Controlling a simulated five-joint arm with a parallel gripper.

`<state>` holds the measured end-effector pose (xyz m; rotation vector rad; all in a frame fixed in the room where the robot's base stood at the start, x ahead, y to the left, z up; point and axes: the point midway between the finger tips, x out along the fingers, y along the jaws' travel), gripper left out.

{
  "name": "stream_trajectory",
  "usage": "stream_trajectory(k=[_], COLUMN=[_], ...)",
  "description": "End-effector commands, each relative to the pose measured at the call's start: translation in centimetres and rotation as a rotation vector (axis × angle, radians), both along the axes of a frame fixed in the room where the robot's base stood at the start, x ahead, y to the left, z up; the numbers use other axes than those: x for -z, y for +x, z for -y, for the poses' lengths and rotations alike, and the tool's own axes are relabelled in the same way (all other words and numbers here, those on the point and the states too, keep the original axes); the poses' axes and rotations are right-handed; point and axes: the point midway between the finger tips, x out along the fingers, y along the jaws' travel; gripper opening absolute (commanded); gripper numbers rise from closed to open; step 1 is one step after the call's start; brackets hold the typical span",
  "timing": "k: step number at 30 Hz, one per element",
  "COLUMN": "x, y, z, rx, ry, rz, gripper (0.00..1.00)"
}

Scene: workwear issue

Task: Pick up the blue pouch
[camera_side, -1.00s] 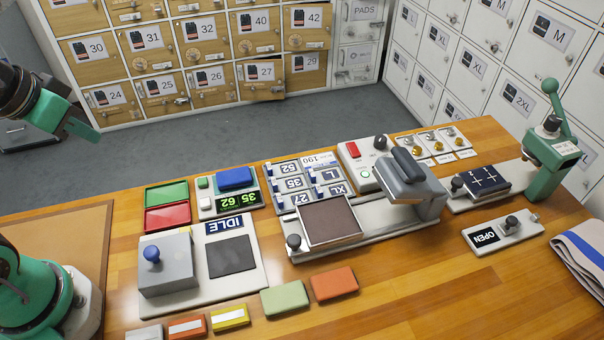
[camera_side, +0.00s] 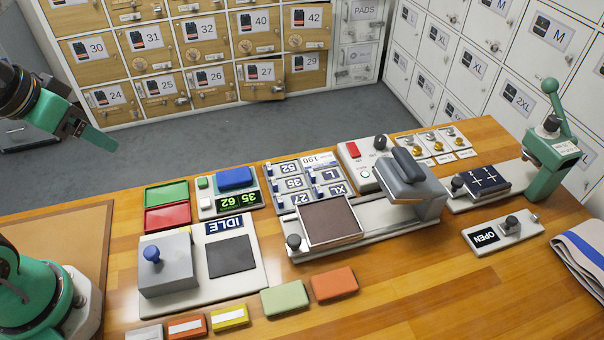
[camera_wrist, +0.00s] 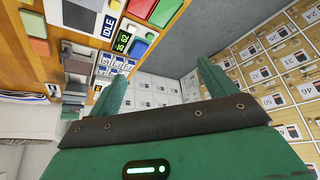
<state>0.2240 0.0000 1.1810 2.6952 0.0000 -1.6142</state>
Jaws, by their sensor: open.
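A blue block, which looks like the blue pouch (camera_side: 234,178), lies on a pale device with a green-lit display, at the back left of the bench. It also shows small in the wrist view, as the blue pouch (camera_wrist: 139,48) beside the display. My gripper (camera_side: 106,142) is up at the left in the side view, in the air well away from the pouch. In the wrist view my gripper (camera_wrist: 164,78) has its two green fingers spread wide apart, with nothing between them.
Green (camera_side: 166,193) and red (camera_side: 167,217) trays lie left of the pouch. A grey box with a blue knob (camera_side: 152,254) stands in front. A size board (camera_side: 308,184) and a press (camera_side: 412,185) are to the right. Green and orange pouches (camera_side: 333,284) lie near the front.

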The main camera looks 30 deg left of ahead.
Motion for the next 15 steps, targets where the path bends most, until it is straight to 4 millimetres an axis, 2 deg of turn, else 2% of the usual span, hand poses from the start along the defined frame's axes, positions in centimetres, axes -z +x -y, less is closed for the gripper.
stream_trajectory(k=[8,15], x=[-0.1,0.0], y=[0.7,3.2], z=[0.2,0.8], rx=[-0.02,-0.093], ry=[-0.014,-0.06], rz=[-0.017,-0.075], gripper=[0.84,0.84])
